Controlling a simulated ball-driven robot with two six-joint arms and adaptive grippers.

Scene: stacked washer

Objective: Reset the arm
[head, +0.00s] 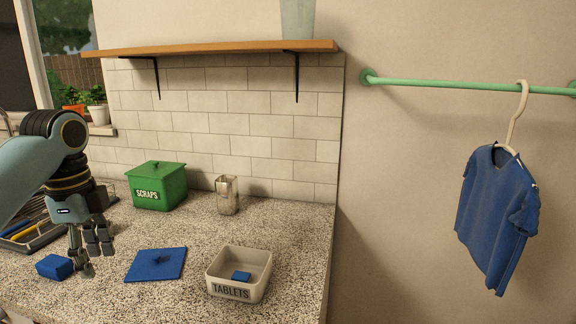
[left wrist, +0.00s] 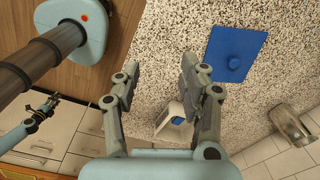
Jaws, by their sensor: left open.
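My left gripper (head: 97,262) is open above the speckled counter at the left. Its fingers hang down and nothing shows between them; in the left wrist view the two fingers (left wrist: 162,95) stand apart. A small blue block (head: 54,267) lies on the counter just left of the fingers in the head view. What seems to be my right gripper (left wrist: 40,115) shows small at the left of the left wrist view, over the floor side; its jaws are too small to read.
A blue lid (head: 155,264) lies flat on the counter. The white TABLETS box (head: 230,291) holds a blue piece (head: 241,276). A green SCRAPS bin (head: 158,187) and glass jar (head: 227,194) stand behind. A blue shirt (head: 495,215) hangs from a green rail (head: 450,84).

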